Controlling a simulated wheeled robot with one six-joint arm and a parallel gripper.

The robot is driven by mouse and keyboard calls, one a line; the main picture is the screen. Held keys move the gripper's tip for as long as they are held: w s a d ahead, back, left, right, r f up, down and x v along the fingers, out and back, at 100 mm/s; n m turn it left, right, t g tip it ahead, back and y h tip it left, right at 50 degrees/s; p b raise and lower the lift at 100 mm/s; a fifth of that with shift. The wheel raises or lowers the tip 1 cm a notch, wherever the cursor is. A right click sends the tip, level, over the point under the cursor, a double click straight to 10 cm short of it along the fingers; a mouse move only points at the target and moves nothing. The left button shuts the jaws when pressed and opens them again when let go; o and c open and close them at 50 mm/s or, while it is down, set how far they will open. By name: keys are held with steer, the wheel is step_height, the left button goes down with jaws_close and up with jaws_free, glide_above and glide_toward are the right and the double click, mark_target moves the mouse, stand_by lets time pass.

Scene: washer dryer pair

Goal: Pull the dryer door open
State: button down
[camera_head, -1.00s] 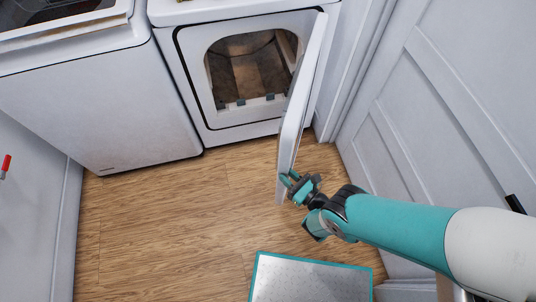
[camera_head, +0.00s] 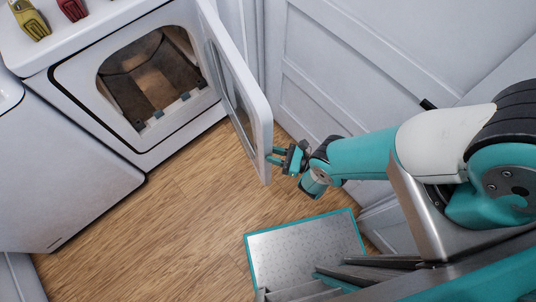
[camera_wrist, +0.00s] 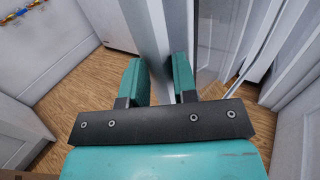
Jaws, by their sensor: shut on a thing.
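The dryer (camera_head: 98,70) is white, with a dark drum opening (camera_head: 150,80) at the upper left of the head view. Its white door (camera_head: 245,90) stands wide open, swung out to the right side of the opening. My gripper (camera_head: 276,157) is at the door's free edge. In the wrist view, my gripper's two teal fingers (camera_wrist: 159,82) sit on either side of the door edge (camera_wrist: 154,35), shut on it. The inner faces of the fingertips are partly hidden by the door.
A white washer (camera_head: 60,185) stands left of the dryer. A white panelled wall or door (camera_head: 350,70) with a dark handle is close on the right. Wood floor (camera_head: 150,230) is clear in front. Yellow and red items (camera_head: 30,18) sit on the dryer top.

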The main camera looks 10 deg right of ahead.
steer(key=shift+w+r+t, duration=0.2)
steer(key=shift+w+t, duration=0.2)
steer(key=shift+w, duration=0.45)
steer(key=c, duration=1.2)
jaws_free()
steer(key=shift+a+f, duration=0.1)
steer(key=shift+c, duration=0.3)
steer(key=shift+w+r+p, duration=0.1)
steer(key=shift+r+p, duration=0.6)
steer(key=shift+c, duration=0.6)
steer(key=r+p, duration=1.2)
steer(key=s+r+p, duration=0.1)
steer(key=r+p, duration=0.5)
steer(key=p, duration=0.1)
steer(key=shift+r, duration=0.2)
steer(key=shift+c, duration=0.3)
